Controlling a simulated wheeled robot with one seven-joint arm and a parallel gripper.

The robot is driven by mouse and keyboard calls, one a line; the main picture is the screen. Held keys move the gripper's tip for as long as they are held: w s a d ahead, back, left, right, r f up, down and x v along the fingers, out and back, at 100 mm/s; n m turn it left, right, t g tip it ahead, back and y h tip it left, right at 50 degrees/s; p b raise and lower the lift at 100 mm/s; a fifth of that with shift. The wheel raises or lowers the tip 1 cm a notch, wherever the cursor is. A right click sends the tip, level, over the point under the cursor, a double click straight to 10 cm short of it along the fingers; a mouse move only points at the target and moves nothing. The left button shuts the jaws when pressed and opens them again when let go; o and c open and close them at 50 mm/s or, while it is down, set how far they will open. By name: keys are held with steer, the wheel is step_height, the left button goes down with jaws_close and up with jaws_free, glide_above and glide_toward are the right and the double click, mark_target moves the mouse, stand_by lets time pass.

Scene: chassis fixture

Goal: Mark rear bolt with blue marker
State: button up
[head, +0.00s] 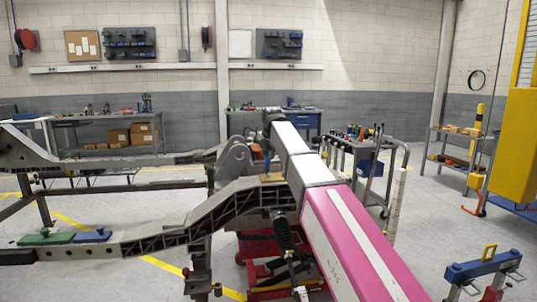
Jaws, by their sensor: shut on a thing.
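My gripper (267,155) is small and far off at the end of my arm, above the chassis rail. It points down and is shut on a thin blue thing, which looks like the blue marker (267,166). The marker's tip is close above a tan block (271,177) on the chassis rail (235,201); I cannot tell whether it touches. The rear bolt cannot be made out at this size. My arm hides part of the rail on the right.
A green pad (46,239) and a blue pad (92,236) lie on the near rail at left. A red jack (262,245) stands under the chassis. A tool cart (365,165) stands behind my arm. A blue-topped stand (484,266) is at lower right, with open floor around it.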

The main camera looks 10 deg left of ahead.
steer(key=shift+w+d, duration=0.15)
steer(key=shift+d, duration=0.3)
stand_by(0.3)
steer(key=shift+a+f, duration=0.1)
steer(key=shift+a, duration=0.4)
stand_by(0.6)
steer(key=shift+r, duration=3)
